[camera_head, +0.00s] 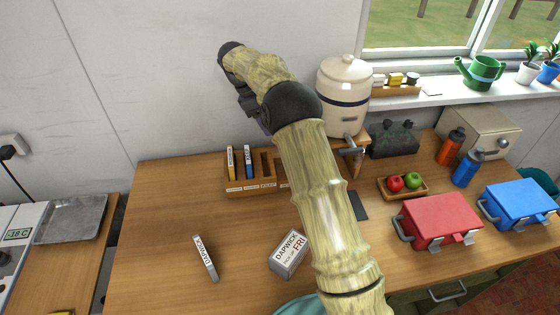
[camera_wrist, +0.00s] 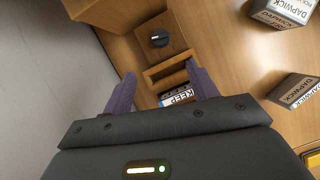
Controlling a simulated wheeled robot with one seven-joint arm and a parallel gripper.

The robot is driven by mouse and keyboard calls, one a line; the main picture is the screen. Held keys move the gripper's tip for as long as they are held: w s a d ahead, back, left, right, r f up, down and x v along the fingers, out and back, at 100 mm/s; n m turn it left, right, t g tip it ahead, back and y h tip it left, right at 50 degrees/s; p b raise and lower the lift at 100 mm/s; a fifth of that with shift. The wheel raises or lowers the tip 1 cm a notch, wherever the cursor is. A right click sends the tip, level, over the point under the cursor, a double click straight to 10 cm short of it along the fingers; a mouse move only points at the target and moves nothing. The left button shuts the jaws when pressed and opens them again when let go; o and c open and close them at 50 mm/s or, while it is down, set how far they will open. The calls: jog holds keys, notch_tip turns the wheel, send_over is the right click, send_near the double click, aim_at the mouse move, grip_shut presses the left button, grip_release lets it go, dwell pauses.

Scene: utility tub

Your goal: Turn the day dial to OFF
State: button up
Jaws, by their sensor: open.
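The dial (camera_wrist: 159,38) is a black round knob with a pale pointer mark on a wooden block, in the upper middle of the wrist view. Its markings are too small to read. In the head view I cannot make out the dial; my arm covers that area. My gripper (camera_wrist: 160,90) shows in the wrist view as two purple fingers spread apart and empty. The dial lies beyond the fingertips, between their lines, not touched. In the head view the gripper is mostly hidden behind my arm's dark wrist.
A wooden slotted organizer (camera_head: 250,188) holds upright cards. A DAPWICK box (camera_head: 289,254) and a DAPWICK card (camera_head: 204,257) lie on the table. A cream dispenser (camera_head: 343,95) stands behind my arm. A red box (camera_head: 440,222) is at right.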

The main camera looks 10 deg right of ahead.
jog(key=p+x, duration=0.2)
jog(key=x, duration=1.5)
jog(key=shift+f+p, duration=0.2)
jog(key=shift+p, duration=0.1)
jog(key=c, duration=1)
